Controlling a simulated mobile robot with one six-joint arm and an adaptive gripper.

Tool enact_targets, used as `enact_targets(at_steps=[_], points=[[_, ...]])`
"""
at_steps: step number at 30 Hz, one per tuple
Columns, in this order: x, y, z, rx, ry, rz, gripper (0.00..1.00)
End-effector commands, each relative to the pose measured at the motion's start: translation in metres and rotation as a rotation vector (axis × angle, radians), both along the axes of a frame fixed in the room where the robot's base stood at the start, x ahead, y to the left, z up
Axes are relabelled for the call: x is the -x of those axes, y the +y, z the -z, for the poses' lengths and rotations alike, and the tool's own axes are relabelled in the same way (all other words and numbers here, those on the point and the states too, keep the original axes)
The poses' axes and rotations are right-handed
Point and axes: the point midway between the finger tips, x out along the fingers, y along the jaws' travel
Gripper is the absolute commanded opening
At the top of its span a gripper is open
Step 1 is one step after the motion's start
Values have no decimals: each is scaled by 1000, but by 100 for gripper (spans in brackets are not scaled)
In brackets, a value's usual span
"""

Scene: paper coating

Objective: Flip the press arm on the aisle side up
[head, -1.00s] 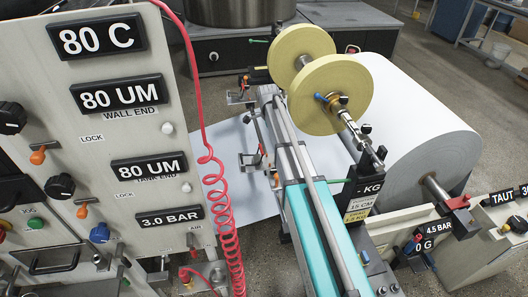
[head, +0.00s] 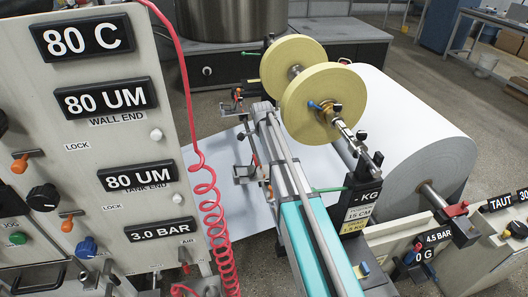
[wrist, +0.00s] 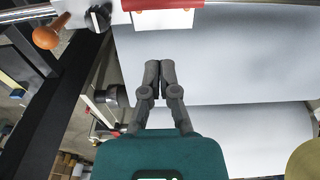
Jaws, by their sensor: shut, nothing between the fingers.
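My gripper (wrist: 160,70) shows in the wrist view with its two dark fingers closed together and nothing between them. It is over the pale paper web (wrist: 220,65), apart from the levers. An orange-knobbed lever (wrist: 47,37) is at the upper left there, beside a black knob (wrist: 98,18). In the head view, two small arm-like metal assemblies stand by the web, one farther (head: 235,100) and one nearer (head: 243,172). I cannot tell which is the aisle-side press arm, or whether it is up or down. My gripper does not show in the head view.
A control panel (head: 70,128) with a red coiled hose (head: 215,220) stands on the left. A teal beam (head: 322,250) with metal rods runs through the middle. Yellow rolls (head: 325,100) and a large white roll (head: 400,140) are to the right.

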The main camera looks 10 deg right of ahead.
Motion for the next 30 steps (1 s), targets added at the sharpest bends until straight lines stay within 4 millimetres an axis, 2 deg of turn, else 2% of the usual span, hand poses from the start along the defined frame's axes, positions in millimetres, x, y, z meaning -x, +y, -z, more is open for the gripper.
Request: enact_targets(at_steps=[1, 21, 29, 30], points=[[0, -1, 8, 0, 0, 0, 0], [0, -5, 58, 0, 0, 0, 0], [0, -6, 70, 0, 0, 0, 0], [0, -2, 63, 0, 0, -1, 0]])
